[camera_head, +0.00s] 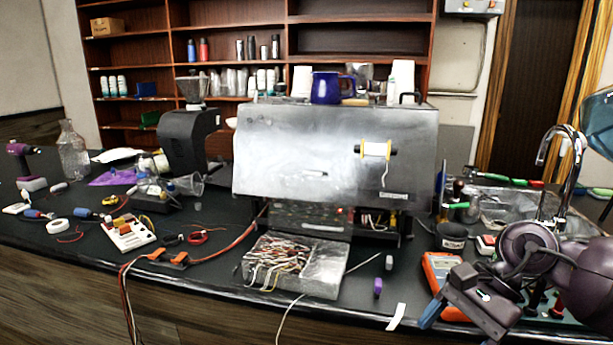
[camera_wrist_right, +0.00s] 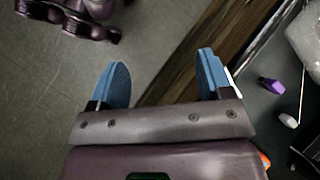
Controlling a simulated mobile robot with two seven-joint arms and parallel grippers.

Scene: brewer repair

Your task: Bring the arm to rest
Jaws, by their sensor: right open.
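My right arm (camera_head: 575,270) comes in at the right edge of the head view, bent over the front right of the counter. Its gripper (camera_head: 455,320) is low beside the counter's front edge. In the right wrist view the gripper (camera_wrist_right: 163,82) is open, with its blue pads wide apart and nothing between them. The floor and the counter's wooden front show below and between the pads. My left gripper is not in view.
The black counter (camera_head: 215,265) holds a steel brewer (camera_head: 300,150) and a tray of wires (camera_head: 320,265). An orange meter (camera_head: 437,268) lies close to my right gripper. A purple piece (camera_head: 378,287) lies near the front edge. A tap (camera_head: 545,165) stands behind my right arm.

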